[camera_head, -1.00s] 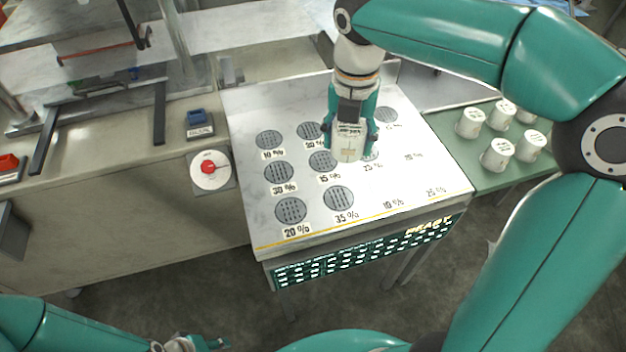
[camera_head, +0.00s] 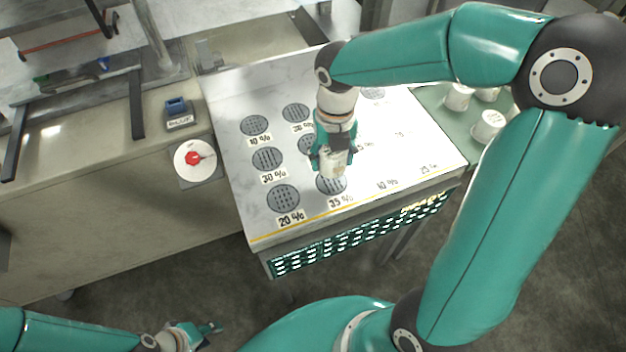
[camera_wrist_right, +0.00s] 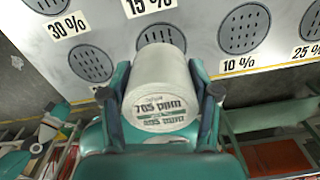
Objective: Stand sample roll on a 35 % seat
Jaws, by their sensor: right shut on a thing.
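My right gripper (camera_head: 331,165) is shut on a white sample roll (camera_head: 334,160), its fingers on either side. In the right wrist view the roll (camera_wrist_right: 160,85) shows its printed end between the gripper's fingers (camera_wrist_right: 163,95). The 35 % seat (camera_head: 331,185), a dark perforated disc, lies at the board's front edge. The roll is over its far part in the head view and covers much of it in the wrist view. Whether they touch cannot be told. My left gripper (camera_head: 203,332) is low at the front, away from the board; its opening is unclear.
The white board (camera_head: 238,180) carries several labelled seats, including the 20 % seat (camera_head: 283,198) and 30 % seat (camera_head: 267,159). More white rolls (camera_head: 488,124) stand on a green table (camera_head: 450,124) at right. A red button (camera_head: 193,158) is left of the board.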

